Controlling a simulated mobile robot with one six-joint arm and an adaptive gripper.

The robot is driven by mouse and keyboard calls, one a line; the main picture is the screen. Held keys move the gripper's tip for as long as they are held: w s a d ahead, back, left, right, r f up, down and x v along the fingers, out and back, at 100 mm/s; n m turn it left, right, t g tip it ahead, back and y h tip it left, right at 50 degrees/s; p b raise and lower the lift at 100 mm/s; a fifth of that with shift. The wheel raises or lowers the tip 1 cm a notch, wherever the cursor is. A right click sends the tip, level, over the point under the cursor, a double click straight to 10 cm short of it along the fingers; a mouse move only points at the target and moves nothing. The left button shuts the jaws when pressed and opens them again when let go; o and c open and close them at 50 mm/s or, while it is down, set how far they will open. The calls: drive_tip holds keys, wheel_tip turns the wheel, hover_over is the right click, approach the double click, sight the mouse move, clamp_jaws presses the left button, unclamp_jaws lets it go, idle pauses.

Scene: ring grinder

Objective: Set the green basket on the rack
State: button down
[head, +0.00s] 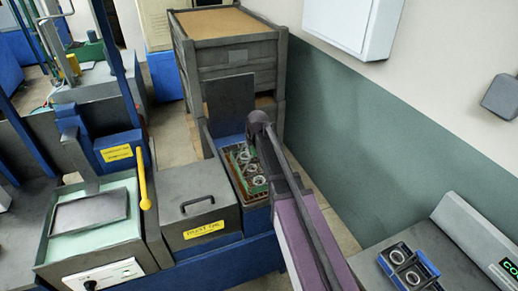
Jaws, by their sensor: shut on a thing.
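The arm covers the basket's right side. My gripper's fingers do not show; they are hidden by the arm or the basket. I cannot make out a separate rack.
A grey bin (197,205) with a handle and a yellow label adjoins the basket on the left. A tall grey crate (232,50) stands behind. A green-and-white wall bounds the right.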

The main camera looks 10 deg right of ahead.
drive_tip(key=shift+w+d+f, duration=0.15)
drive_tip(key=shift+w+d, duration=0.65)
drive_tip(key=shift+w, duration=0.1)
drive_tip(key=shift+w+d+f, duration=0.1)
drive_tip(key=shift+w+d, duration=0.65)
drive_tip(key=shift+w, duration=0.15)
drive_tip(key=shift+w+d+f+b, duration=0.2)
drive_tip(key=shift+w+d+b, duration=0.2)
drive_tip(key=shift+w, duration=0.15)
drive_tip(key=shift+f+b, duration=1.6)
drive_tip(key=c, duration=0.6)
unclamp_jaws()
drive_tip(key=shift+s, duration=0.1)
